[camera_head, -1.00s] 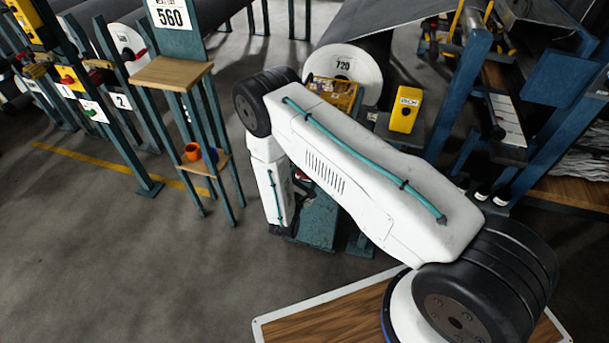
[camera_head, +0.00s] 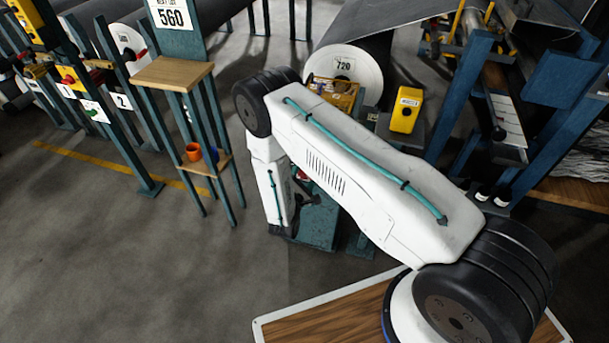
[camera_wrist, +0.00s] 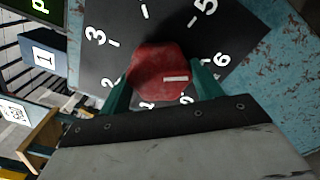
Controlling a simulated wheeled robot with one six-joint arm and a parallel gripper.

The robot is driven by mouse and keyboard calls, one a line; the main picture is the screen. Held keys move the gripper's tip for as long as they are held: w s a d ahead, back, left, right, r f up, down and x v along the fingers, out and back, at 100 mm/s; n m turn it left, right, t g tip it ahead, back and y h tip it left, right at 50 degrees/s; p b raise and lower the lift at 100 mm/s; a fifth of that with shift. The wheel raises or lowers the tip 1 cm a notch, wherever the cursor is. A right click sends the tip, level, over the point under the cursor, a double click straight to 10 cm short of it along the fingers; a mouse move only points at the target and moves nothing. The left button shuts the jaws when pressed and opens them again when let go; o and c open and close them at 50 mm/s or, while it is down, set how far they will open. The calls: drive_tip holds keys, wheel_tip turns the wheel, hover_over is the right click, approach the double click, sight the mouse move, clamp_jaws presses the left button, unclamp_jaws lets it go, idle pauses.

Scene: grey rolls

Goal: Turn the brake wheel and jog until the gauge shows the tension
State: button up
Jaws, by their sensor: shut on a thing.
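The red brake wheel (camera_wrist: 158,72) shows in the wrist view as a rounded knob with a pale mark on its right side. It sits on a black dial plate (camera_wrist: 140,20) with white numbers and ticks. My gripper (camera_wrist: 158,84) is shut on the wheel, a green finger on each side of it. In the head view my arm hides most of the wheel, and the gripper cannot be made out there.
A roll marked 720 (camera_head: 345,68) stands behind my arm. A yellow box (camera_head: 406,109) sits right of it. A wooden-topped stand (camera_head: 172,73) with a 560 sign (camera_head: 171,17) is at left. The floor at lower left is clear.

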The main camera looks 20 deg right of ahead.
drive_tip(key=o, duration=1)
drive_tip(key=shift+s, duration=0.1)
drive_tip(key=v, duration=0.7)
drive_tip(key=shift+s+a, duration=0.25)
